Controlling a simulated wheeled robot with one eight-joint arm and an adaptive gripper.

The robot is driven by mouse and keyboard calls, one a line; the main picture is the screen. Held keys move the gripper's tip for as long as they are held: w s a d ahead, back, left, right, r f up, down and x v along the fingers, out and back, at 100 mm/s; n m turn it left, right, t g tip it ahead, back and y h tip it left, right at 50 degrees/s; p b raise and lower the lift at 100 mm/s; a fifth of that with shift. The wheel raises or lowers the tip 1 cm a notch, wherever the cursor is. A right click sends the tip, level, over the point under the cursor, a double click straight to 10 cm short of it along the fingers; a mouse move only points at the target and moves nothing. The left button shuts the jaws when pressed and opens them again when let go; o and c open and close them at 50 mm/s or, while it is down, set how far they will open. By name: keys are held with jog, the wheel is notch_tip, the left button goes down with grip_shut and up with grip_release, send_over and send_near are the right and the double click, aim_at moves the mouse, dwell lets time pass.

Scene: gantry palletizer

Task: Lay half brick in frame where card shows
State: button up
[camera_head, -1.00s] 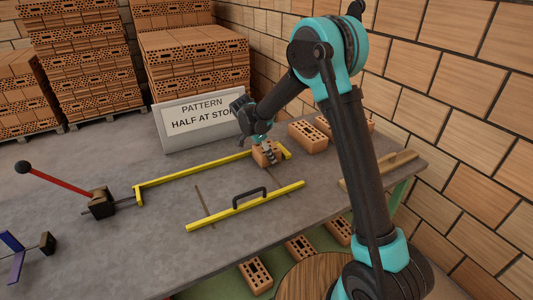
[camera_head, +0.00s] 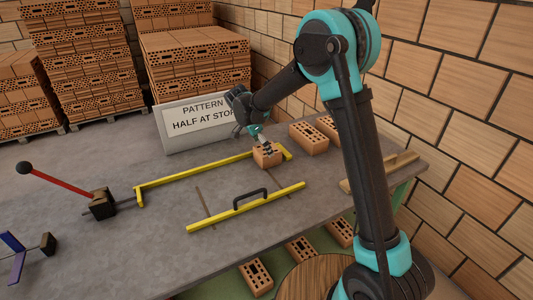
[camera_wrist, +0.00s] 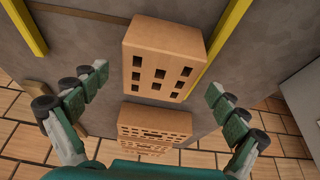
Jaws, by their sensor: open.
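The half brick (camera_head: 266,158), orange with holes, sits on the table at the right end of the yellow frame (camera_head: 195,170), by its end piece. In the wrist view the brick (camera_wrist: 160,62) lies beside a yellow bar (camera_wrist: 222,38), its holed face toward the camera. My gripper (camera_head: 266,146) is just above the brick in the head view. In the wrist view my gripper's fingers (camera_wrist: 158,86) are spread wide, apart from the brick and gripping nothing. The card (camera_head: 200,120) stands behind the frame and reads "PATTERN HALF AT STOP", its last letters partly covered by my arm.
Two larger bricks (camera_head: 308,138) lie behind and right of the frame. A second yellow bar with a black handle (camera_head: 247,206) lies in front. A red-handled lever (camera_head: 101,203) is at left. Several bricks (camera_head: 256,278) are below the table's front edge. Wooden strips (camera_head: 385,172) lie at right.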

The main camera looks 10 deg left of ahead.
jog(key=v, duration=0.7)
jog(key=s+d+n+y, duration=0.15)
jog(key=s+d, duration=0.25)
jog(key=d, duration=0.7)
jog(key=s+d+n+y, duration=0.1)
jog(key=s+d+n, duration=0.2)
jog(key=d, duration=0.7)
jog(key=s+d+f+n, duration=0.3)
jog(key=s+d+f, duration=0.1)
jog(key=s+d, duration=0.3)
jog(key=s+d+f+n+t+y, duration=0.1)
jog(key=s+d+f+n, duration=0.2)
jog(key=s+d, duration=0.4)
jog(key=s+f, duration=0.1)
jog(key=s, duration=0.4)
